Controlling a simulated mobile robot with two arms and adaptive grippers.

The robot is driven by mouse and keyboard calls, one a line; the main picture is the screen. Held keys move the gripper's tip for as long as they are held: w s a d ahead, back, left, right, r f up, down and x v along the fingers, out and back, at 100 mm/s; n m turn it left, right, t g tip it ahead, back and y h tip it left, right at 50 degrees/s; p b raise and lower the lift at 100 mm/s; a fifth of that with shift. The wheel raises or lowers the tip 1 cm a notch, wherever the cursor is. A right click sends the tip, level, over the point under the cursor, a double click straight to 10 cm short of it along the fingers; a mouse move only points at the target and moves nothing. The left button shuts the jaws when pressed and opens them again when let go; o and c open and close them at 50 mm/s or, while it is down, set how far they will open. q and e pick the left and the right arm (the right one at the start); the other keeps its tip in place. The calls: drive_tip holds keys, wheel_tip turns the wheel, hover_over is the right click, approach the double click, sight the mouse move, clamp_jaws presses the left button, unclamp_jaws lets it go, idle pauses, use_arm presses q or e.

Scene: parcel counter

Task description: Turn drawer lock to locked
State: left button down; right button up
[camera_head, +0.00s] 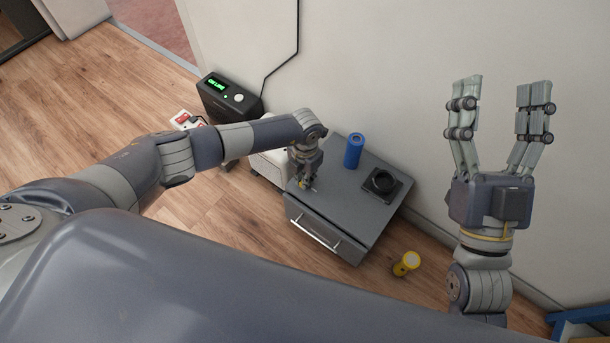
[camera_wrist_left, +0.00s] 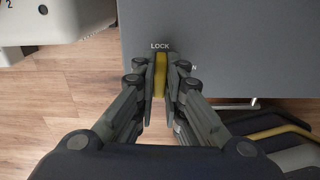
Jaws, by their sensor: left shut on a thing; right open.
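The grey drawer cabinet (camera_head: 325,205) stands on the floor, its drawer front with a bar handle (camera_head: 318,236) facing the lower left in the head view. My left gripper (camera_head: 303,183) is at the cabinet top's left corner. In the left wrist view, my left gripper (camera_wrist_left: 160,85) is shut on the yellow lock knob (camera_wrist_left: 160,72), with the knob between its fingertips. The knob lies in line with the word LOCK; a letter N shows to the right, the rest of that word hidden by a finger. My right gripper (camera_head: 495,110) is open and empty, raised at the right.
A blue cylinder (camera_head: 353,150) and a black ring-shaped holder (camera_head: 382,184) are on the cabinet top. A yellow cylinder (camera_head: 406,263) is on the floor at right. A black box with a green display (camera_head: 228,97) and a white unit (camera_head: 270,166) stand left of the cabinet.

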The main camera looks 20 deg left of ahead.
use_arm(q)
drive_tip(key=c, duration=1.7)
unclamp_jaws()
wheel_tip(320, 180, up, 12)
